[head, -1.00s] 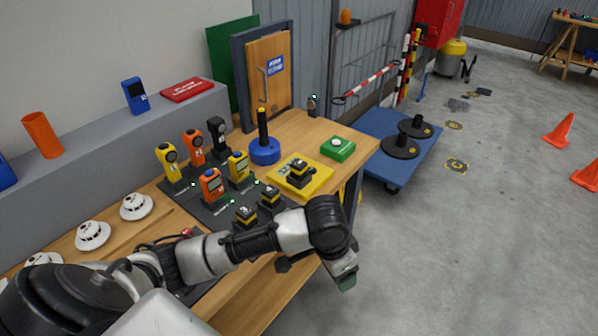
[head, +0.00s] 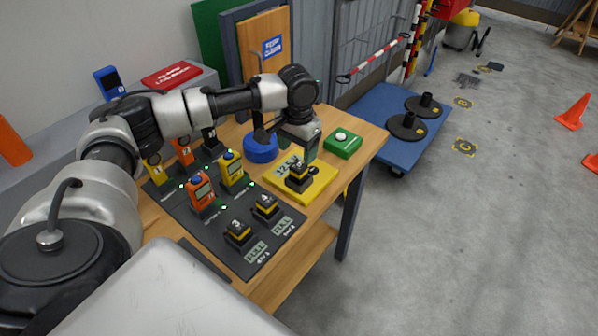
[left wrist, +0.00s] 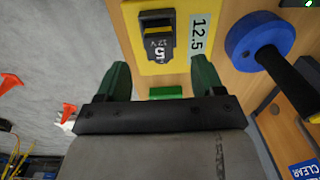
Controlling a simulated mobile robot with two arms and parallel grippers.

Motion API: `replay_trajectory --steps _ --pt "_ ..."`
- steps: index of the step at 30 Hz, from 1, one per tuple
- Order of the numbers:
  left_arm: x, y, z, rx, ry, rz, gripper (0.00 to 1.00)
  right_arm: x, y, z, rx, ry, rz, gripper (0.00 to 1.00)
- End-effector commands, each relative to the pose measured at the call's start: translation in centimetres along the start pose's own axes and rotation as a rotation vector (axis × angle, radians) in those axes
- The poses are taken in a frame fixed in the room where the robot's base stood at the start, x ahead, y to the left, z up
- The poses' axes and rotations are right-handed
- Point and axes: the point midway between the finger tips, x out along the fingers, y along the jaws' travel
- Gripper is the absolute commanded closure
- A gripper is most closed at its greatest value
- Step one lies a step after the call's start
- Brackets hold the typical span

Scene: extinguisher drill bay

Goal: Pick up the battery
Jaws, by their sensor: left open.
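A black and yellow battery marked 5 (head: 299,178) sits on a yellow plate (head: 318,187) labelled 12.5 on the wooden bench. In the left wrist view this battery (left wrist: 157,38) appears beyond the fingertips, roughly centred between them. Batteries marked 3 (head: 238,234) and 4 (head: 265,207) stand on the dark mat, beside labels reading FULL. My left gripper (head: 309,154) is above the yellow plate, apart from battery 5. Its green fingers are open and empty in the left wrist view (left wrist: 160,75). My right gripper is not seen.
An orange meter (head: 200,192) and a yellow meter (head: 231,170) stand on the dark mat (head: 207,226). A blue round base (head: 260,149) and a green box with a white button (head: 342,143) flank the gripper. A blue cart (head: 387,113) stands beyond the bench.

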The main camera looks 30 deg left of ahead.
Motion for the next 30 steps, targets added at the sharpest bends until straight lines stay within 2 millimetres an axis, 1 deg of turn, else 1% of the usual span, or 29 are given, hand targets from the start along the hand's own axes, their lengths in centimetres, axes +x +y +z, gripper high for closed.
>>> replay_trajectory --steps 1,2,5,8,10,12,13,17,22,23,27,30 --pt "0.4 0.0 0.0 0.0 -0.001 0.0 0.32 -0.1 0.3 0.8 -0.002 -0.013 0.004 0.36" --pt "0.5 0.0 0.0 0.0 -0.001 0.0 0.32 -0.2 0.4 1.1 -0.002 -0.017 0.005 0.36" --pt "1.2 0.2 0.1 0.001 -0.001 0.0 0.32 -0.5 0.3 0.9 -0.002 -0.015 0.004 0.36" --pt "2.6 0.5 0.3 0.001 -0.003 -0.001 0.32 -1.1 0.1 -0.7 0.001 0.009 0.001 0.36" --pt "3.7 0.7 0.4 0.002 -0.002 -0.001 0.32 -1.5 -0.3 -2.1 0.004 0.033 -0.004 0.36" --pt "4.8 0.6 0.3 0.0 -0.001 -0.001 0.32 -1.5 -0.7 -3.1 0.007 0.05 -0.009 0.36" --pt "5.1 0.6 0.3 0.0 -0.001 -0.001 0.32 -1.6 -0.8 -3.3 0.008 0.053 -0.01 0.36" --pt "5.8 0.6 0.3 0.001 0.002 0.0 0.32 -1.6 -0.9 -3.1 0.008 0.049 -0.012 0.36" --pt "5.8 0.6 0.3 0.002 0.002 0.0 0.32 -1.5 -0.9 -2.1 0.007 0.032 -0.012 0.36" --pt "5.8 0.6 0.3 0.002 0.002 0.0 0.33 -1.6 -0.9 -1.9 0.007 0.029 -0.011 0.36" --pt "5.8 0.6 0.3 0.002 0.002 0.0 0.55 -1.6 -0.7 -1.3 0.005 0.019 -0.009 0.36" --pt "5.8 0.6 0.3 0.002 0.002 0.0 0.7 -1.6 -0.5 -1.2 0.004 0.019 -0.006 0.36"
